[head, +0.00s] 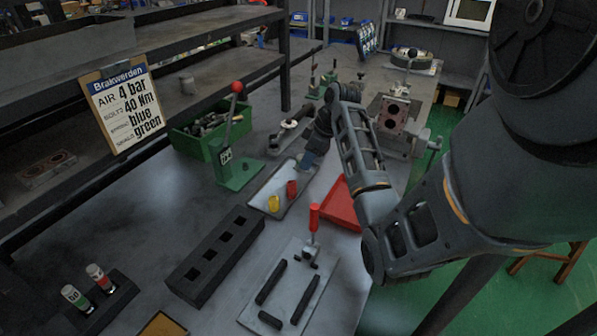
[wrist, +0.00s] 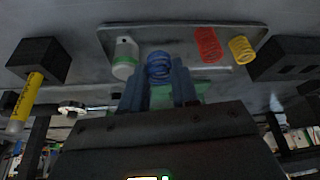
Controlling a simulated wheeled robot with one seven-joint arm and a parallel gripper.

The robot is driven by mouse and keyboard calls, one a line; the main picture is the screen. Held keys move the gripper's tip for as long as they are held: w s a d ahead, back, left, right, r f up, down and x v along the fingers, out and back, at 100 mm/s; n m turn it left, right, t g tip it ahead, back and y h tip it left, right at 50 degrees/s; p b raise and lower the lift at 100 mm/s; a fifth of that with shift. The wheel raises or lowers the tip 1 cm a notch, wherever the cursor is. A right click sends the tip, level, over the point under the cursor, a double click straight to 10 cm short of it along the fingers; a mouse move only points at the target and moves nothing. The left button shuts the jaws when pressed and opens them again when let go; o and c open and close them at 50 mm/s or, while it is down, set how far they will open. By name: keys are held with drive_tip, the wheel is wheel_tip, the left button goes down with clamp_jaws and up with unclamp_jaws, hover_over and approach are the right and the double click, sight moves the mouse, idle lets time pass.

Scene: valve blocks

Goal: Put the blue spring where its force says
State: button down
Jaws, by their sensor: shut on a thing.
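My gripper (wrist: 160,80) is shut on the blue spring (wrist: 159,66), which sits between the two fingertips in the wrist view. In the head view my gripper (head: 307,161) is low at the far end of the pale tray (head: 262,204), and the spring is hidden or too small to make out. I cannot tell whether it touches the tray. A red spring (head: 292,189) and a yellow spring (head: 273,203) are in the tray; the red one (wrist: 207,45) and yellow one (wrist: 242,50) also show in the wrist view.
A green press (head: 238,172) with a red-knobbed lever stands left of the tray. A black block (head: 187,290) with several square holes lies nearer. A clamp plate (head: 293,271), red tray (head: 342,207) and two-vial stand (head: 104,308) are around. A sign (head: 122,104) reads "blue" and "green".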

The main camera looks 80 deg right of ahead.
sight(300, 183)
drive_tip(key=shift+w+a+f, duration=0.2)
drive_tip(key=shift+w+f, duration=0.2)
drive_tip(key=shift+w, duration=0.2)
drive_tip(key=shift+w+a+f, duration=0.15)
drive_tip(key=shift+w+f, duration=0.2)
drive_tip(key=shift+w, duration=0.2)
drive_tip(key=shift+f+p, duration=0.4)
drive_tip(key=shift+f, duration=1.6)
drive_tip(key=c, duration=0.8)
unclamp_jaws()
drive_tip(key=shift+f, duration=0.1)
drive_tip(key=shift+c, duration=0.2)
drive_tip(key=b+v, duration=0.1)
drive_tip(key=v, duration=1.1)
drive_tip(key=shift+s, duration=0.1)
